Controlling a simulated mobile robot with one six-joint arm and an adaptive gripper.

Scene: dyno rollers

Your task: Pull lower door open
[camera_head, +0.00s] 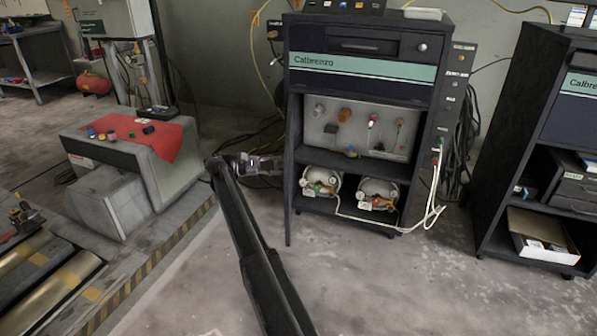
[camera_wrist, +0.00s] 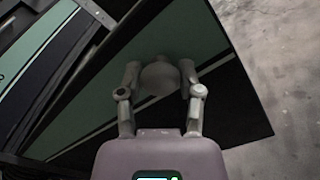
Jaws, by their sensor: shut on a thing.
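The lower door of the dark Calbrenzo cabinet (camera_head: 365,58) stands swung out at the cabinet's left side. In the head view I see the door (camera_head: 288,195) nearly edge-on. In the wrist view it is a dark panel with a green band (camera_wrist: 205,35), tilted across the picture. My gripper (camera_wrist: 160,78) is shut on a pale round knob (camera_wrist: 158,77) on the door's face. In the head view my gripper (camera_head: 262,165) is at the door's left side, and the knob is hard to make out there.
The open lower bay shows a panel of fittings (camera_head: 330,130) and two round gauged units (camera_head: 320,181) below. A pale cable (camera_head: 432,205) hangs at the right. A grey box with a red cloth (camera_head: 140,130) stands left. The floor in front (camera_head: 400,270) is clear.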

